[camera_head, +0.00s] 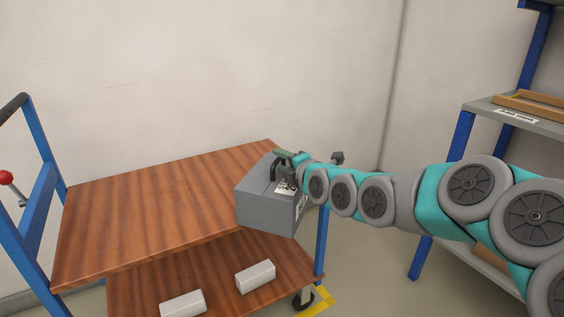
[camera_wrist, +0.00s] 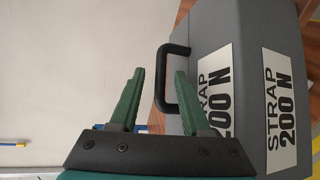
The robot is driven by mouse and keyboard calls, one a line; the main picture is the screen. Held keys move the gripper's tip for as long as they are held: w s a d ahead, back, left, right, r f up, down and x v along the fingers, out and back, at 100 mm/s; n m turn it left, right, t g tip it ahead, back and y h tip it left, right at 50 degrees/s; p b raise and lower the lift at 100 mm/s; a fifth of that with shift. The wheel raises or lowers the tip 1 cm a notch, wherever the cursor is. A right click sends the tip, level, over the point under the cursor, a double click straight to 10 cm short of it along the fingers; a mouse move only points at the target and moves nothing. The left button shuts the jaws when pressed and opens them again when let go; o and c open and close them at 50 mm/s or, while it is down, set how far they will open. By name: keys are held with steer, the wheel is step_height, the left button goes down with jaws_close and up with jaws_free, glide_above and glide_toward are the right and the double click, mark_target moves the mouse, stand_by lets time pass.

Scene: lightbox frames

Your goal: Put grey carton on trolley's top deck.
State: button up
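The grey carton (camera_head: 265,208) is at the right front corner of the trolley's brown wooden top deck (camera_head: 150,215), with its near end over the edge. It looks upright and seems to rest there, but its underside is hidden. In the wrist view the carton (camera_wrist: 225,30) shows two white "STRAP 200 N" labels and a black handle (camera_wrist: 161,75). My gripper (camera_wrist: 158,75) has its two green fingers apart, with the handle's bar between them and a gap on both sides. In the head view my gripper (camera_head: 285,160) is at the carton's handle, partly hidden.
The trolley's lower deck (camera_head: 215,275) bears two white blocks (camera_head: 183,304). A blue upright (camera_head: 40,200) and a red-knobbed lever (camera_head: 6,178) stand at the left. A blue-framed shelf (camera_head: 515,122) with a wooden tray stands right. The top deck left of the carton is clear.

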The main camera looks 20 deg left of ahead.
steer(key=shift+r, duration=0.1)
steer(key=b+v, duration=0.1)
steer(key=v, duration=1.1)
steer(key=shift+b, duration=0.35)
